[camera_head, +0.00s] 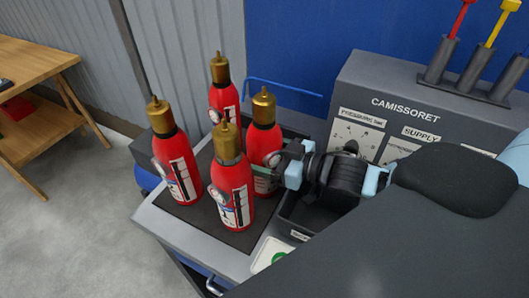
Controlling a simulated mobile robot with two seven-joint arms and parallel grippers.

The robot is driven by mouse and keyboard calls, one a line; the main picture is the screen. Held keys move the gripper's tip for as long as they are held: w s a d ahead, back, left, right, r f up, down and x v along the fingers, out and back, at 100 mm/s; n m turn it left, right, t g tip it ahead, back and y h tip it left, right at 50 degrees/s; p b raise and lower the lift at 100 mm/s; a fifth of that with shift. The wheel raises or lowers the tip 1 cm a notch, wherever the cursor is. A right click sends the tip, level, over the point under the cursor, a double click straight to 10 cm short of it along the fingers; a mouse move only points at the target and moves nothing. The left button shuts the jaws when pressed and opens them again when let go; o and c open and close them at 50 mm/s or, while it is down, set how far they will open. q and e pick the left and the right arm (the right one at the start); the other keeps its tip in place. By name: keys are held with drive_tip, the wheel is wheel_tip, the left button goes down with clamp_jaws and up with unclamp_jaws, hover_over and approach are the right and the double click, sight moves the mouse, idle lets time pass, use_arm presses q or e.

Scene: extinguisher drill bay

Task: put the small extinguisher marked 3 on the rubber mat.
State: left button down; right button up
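Several small red extinguishers with brass tops stand upright on a dark, mat-like surface (203,213) on a grey bench top. One is at the left (172,160), one in front (232,185), one at the back (222,97) and one at the right (264,140). Their labels are too small to read surely, so I cannot tell which is marked 3. My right gripper (266,178) reaches in from the right, low against the right extinguisher. Its fingers are partly hidden by the front extinguisher, so its grip is unclear. My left gripper is out of view.
A grey control box (400,98) with a dial and coloured levers stands behind my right arm. A dark open tray (300,218) lies under the arm. A blue rail (285,86) runs behind the extinguishers. A wooden table (35,62) stands far left, with open floor before it.

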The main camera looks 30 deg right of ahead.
sight(280, 158)
drive_tip(key=shift+o, duration=1.3)
drive_tip(key=shift+r, duration=0.1)
drive_tip(key=shift+p+v, duration=0.45)
drive_tip(key=shift+v, duration=3.35)
